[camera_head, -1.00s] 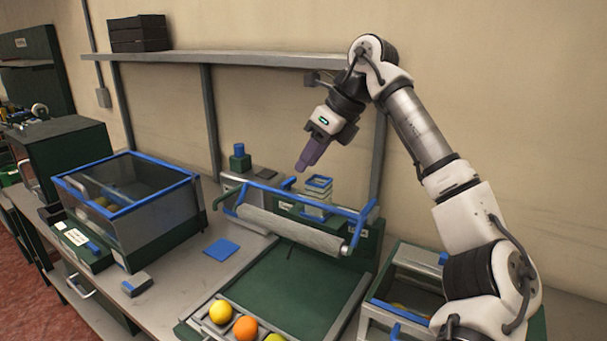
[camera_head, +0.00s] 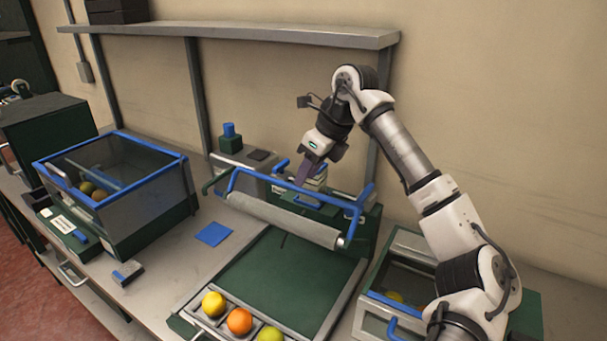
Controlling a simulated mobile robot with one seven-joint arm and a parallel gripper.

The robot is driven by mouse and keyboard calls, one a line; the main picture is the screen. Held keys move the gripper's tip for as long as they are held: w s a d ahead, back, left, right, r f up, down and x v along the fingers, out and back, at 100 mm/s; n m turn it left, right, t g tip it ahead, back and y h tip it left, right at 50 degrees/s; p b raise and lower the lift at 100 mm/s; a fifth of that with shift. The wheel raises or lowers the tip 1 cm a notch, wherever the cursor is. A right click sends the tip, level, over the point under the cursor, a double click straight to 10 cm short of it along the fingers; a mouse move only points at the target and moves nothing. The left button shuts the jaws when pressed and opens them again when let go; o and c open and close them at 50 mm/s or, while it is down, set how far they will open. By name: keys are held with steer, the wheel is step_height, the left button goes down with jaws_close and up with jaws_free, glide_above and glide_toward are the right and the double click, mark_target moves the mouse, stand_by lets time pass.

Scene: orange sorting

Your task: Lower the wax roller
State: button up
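The wax roller (camera_head: 283,220) is a pale grey cylinder slung in a blue frame (camera_head: 300,191). It hangs raised above the back part of a dark green bed (camera_head: 280,280) and tilts down to the right in the picture. My gripper (camera_head: 301,183) points down just behind the blue frame's top bar, near its middle. The fingers look purple-grey. Whether they touch the bar, and whether they are open or shut, I cannot tell. The fingertips are partly hidden by the bar.
A yellow fruit (camera_head: 213,304), an orange (camera_head: 239,321) and a yellow-green fruit (camera_head: 270,335) sit in a tray at the bed's front. A blue-rimmed clear bin (camera_head: 180,160) stands left. A shelf (camera_head: 250,33) runs above. Another crate (camera_head: 372,310) stands right.

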steer(key=shift+p+x, duration=0.3)
steer(key=shift+x, duration=1.15)
steer(key=shift+c, duration=0.2)
jaws_close()
